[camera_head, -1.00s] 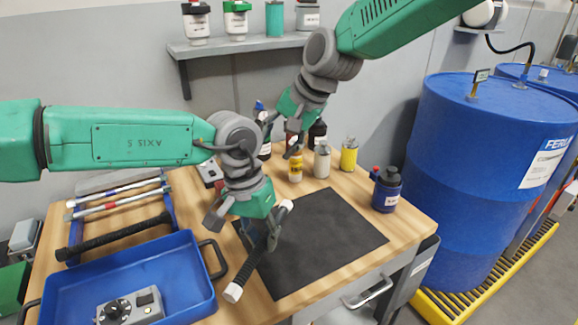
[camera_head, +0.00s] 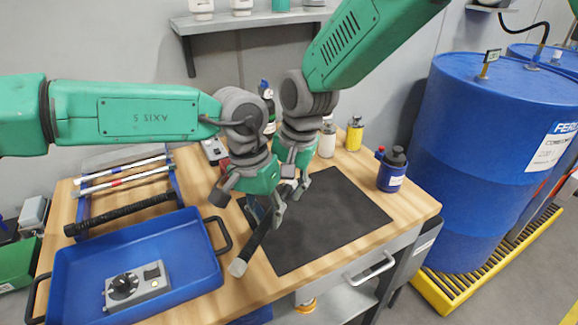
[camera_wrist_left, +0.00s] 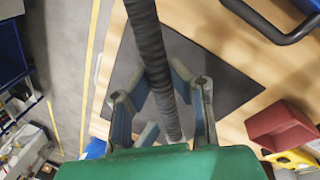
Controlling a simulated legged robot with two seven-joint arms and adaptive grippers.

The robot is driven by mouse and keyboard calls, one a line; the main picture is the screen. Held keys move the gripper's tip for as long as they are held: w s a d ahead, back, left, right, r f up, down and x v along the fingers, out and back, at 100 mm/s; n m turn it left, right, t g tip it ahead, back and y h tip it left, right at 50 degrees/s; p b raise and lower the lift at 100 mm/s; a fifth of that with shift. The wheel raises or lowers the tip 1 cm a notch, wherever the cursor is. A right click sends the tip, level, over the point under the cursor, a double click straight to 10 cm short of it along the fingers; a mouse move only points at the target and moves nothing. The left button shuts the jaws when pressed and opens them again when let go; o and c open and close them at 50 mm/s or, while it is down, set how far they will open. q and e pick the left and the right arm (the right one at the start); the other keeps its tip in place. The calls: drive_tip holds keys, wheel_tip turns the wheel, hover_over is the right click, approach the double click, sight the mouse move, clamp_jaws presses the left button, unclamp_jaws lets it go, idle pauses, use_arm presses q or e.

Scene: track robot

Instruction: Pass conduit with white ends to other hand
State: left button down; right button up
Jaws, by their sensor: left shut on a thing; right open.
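The conduit (camera_head: 257,238) is a black ribbed tube. Its lower white end (camera_head: 238,267) shows over the table's front area; its upper end is largely hidden by the grippers. My left gripper (camera_head: 250,208) is shut on the conduit and holds it tilted above the dark mat. In the left wrist view the conduit (camera_wrist_left: 149,48) runs between the fingers of the left gripper (camera_wrist_left: 160,92). My right gripper (camera_head: 297,182) is open beside the conduit's upper part, close to the left gripper. I cannot tell whether its fingers touch the conduit.
The dark mat (camera_head: 335,222) lies below the grippers. A blue tray (camera_head: 190,258) with a grey device (camera_head: 138,287) stands at the left. A rack behind it holds several tubes, one a black conduit (camera_head: 125,213). Bottles (camera_head: 354,134) stand behind; a blue container (camera_head: 392,172) stands right.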

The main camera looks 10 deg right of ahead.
drive_tip(key=shift+x, duration=0.9)
drive_tip(key=shift+r, duration=0.1)
drive_tip(key=shift+c, duration=0.5)
clamp_jaws()
use_arm(q)
drive_tip(key=c, duration=1.4)
unclamp_jaws()
drive_tip(key=shift+c, duration=0.2)
use_arm(e)
drive_tip(key=shift+a, duration=0.1)
use_arm(q)
drive_tip(key=shift+r, duration=0.1)
